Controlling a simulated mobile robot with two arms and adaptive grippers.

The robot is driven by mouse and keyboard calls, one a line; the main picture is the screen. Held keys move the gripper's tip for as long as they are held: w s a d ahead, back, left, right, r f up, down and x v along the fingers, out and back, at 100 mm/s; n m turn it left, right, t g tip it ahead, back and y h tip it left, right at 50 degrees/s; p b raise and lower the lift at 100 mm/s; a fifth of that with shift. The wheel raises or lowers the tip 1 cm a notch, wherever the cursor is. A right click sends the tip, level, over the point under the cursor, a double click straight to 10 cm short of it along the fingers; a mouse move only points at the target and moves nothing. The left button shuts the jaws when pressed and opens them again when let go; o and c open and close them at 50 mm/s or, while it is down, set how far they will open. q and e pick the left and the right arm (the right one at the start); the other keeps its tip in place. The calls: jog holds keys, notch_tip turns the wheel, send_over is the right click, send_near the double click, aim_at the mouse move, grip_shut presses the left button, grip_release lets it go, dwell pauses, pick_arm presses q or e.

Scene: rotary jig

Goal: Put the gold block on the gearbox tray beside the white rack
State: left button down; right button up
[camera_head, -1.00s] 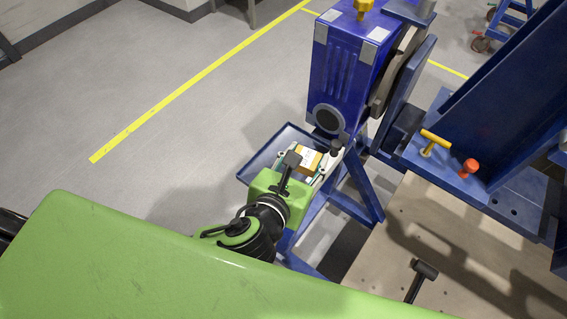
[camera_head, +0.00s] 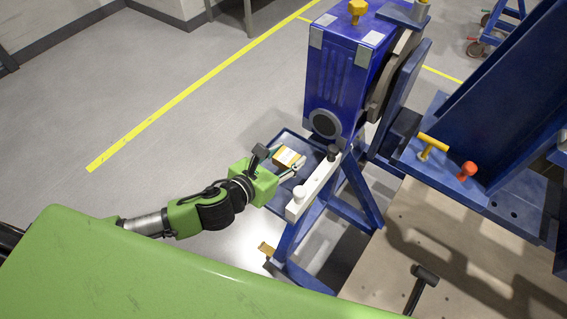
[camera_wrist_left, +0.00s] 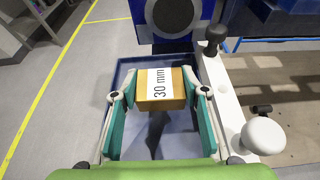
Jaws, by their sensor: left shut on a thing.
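The gold block (camera_wrist_left: 160,88), with a white label reading "30 mm", is between the fingers of my left gripper (camera_wrist_left: 159,100), which is shut on it. In the head view the block (camera_head: 287,157) and left gripper (camera_head: 284,163) are over the blue gearbox tray (camera_head: 264,150). The tray rim also shows around the block in the left wrist view (camera_wrist_left: 122,66). I cannot tell whether the block touches the tray floor. The white rack (camera_head: 314,186), a bar with knobs, stands right of the block; in the left wrist view it is close by (camera_wrist_left: 226,92). My right gripper is out of view.
The blue gearbox (camera_head: 338,80) stands directly behind the tray. A yellow T-handle (camera_head: 433,144) and an orange knob (camera_head: 467,169) are on the jig at right. A black-headed hammer (camera_head: 425,275) lies on the tan surface. Open floor is at left.

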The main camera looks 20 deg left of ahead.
aim_at(284, 164)
pick_arm(q)
jog(key=shift+w+a+f, duration=0.25)
jog(key=shift+w+f, duration=0.05)
jog(key=shift+f, duration=0.05)
jog(key=f, duration=0.3)
jog(key=shift+w+a+f, duration=0.2)
jog(key=shift+f, duration=0.1)
jog(key=shift+f, duration=0.1)
jog(key=c, duration=1.2)
grip_release()
jog(key=shift+s+f, duration=0.1)
jog(key=shift+f, duration=0.1)
